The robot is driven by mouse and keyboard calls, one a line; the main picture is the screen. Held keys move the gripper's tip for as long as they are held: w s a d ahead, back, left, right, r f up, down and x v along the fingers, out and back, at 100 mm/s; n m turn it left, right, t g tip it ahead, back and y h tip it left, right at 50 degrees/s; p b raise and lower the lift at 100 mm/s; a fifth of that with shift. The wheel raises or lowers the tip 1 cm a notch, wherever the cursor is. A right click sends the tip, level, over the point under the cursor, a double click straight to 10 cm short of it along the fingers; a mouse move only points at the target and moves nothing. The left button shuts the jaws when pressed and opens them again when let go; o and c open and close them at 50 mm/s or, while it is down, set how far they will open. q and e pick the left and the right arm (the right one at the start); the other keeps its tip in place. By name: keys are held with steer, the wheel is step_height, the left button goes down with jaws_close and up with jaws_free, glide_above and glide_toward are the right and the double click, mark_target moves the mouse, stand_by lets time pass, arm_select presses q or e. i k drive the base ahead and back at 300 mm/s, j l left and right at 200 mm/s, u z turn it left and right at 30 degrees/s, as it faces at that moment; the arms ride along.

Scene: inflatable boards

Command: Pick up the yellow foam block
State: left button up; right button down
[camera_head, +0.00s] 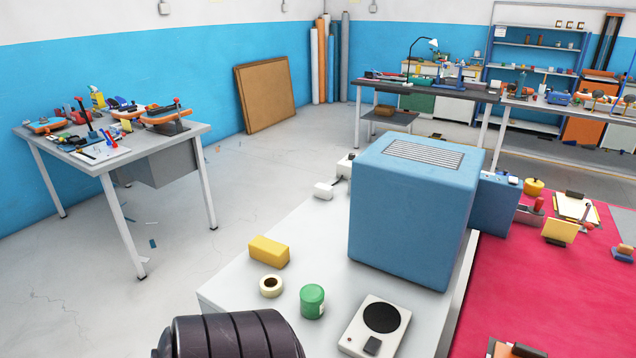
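The yellow foam block (269,251) lies on the near white table (322,246), close to its left edge. It is a small rectangular brick, fully visible, with nothing touching it. A dark ribbed cylindrical part shows at the bottom edge, nearer to me than the block; I cannot tell what it belongs to. Neither of my grippers can be made out in this view.
Beside the block are a tape roll (271,285), a green jar (312,301) and a white device with a black disc (377,328). A large blue box (415,210) stands to the right. A red surface (560,290) lies further right. Open floor is at left.

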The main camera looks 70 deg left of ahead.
mark_target(273, 253)
steer(key=k+j+u, duration=0.15)
steer(key=u, duration=0.25)
steer(key=k+j+u, duration=0.1)
steer(key=j+u, duration=0.3)
steer(key=u, duration=1.4)
steer(key=k+j, duration=0.1)
steer(key=j, duration=0.25)
